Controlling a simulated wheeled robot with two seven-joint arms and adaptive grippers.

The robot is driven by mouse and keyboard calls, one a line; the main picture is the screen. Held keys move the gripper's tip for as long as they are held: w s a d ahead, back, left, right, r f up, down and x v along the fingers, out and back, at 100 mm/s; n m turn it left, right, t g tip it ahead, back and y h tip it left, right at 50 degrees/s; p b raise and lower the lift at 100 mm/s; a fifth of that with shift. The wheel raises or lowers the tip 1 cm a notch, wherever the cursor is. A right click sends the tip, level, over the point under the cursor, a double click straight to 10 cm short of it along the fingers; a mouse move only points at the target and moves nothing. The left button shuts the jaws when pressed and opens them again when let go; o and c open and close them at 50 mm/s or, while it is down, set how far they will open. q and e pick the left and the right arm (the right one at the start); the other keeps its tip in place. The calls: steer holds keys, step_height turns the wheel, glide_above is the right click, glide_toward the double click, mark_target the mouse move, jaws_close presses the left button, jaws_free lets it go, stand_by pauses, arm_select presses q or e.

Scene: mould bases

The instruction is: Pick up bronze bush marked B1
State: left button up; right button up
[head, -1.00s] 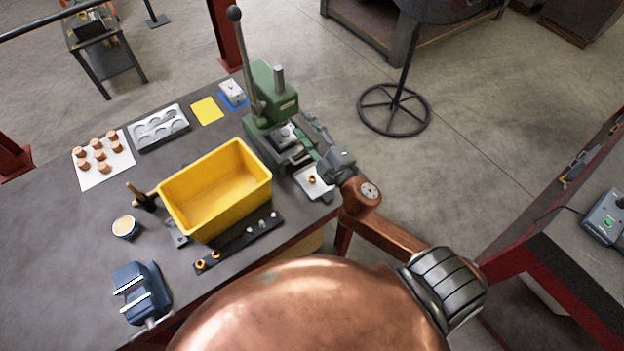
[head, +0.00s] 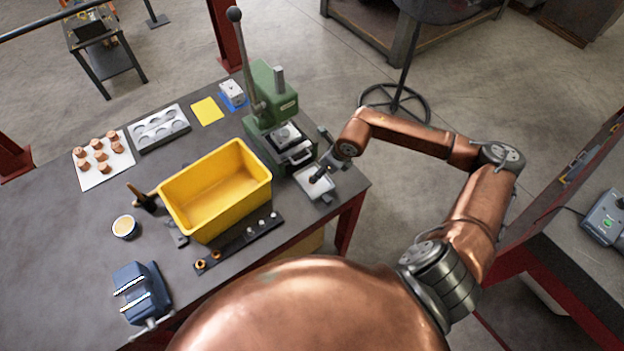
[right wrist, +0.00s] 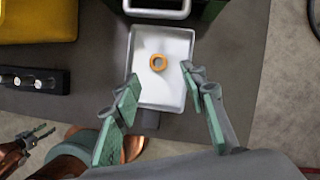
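A bronze bush (right wrist: 158,62), an orange ring, stands on a small white tray (right wrist: 178,93) in the right wrist view; I cannot read any mark on it. In the head view the tray (head: 316,192) lies at the bench's right end, in front of the green press, and my gripper hides most of the bush. My right gripper (right wrist: 162,78) is open and empty, its green-padded fingers to either side of the tray's near part, with the bush beyond the tips. My left gripper (right wrist: 38,138) shows small at the lower left of the right wrist view, its fingers apart.
The green press (head: 270,110) stands right behind the tray. A yellow bin (head: 215,190) is to the left. A black strip (head: 240,243) holds bronze and silver pieces. Several copper-coloured parts (head: 103,168) sit on a white plate. A blue vice (head: 140,292) stands at the front left.

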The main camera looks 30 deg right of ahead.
steer(key=p+x, duration=0.1)
steer(key=x, duration=0.5)
steer(key=shift+w+a, duration=0.15)
steer(key=shift+a, duration=0.05)
steer(key=shift+c, duration=0.2)
jaws_close()
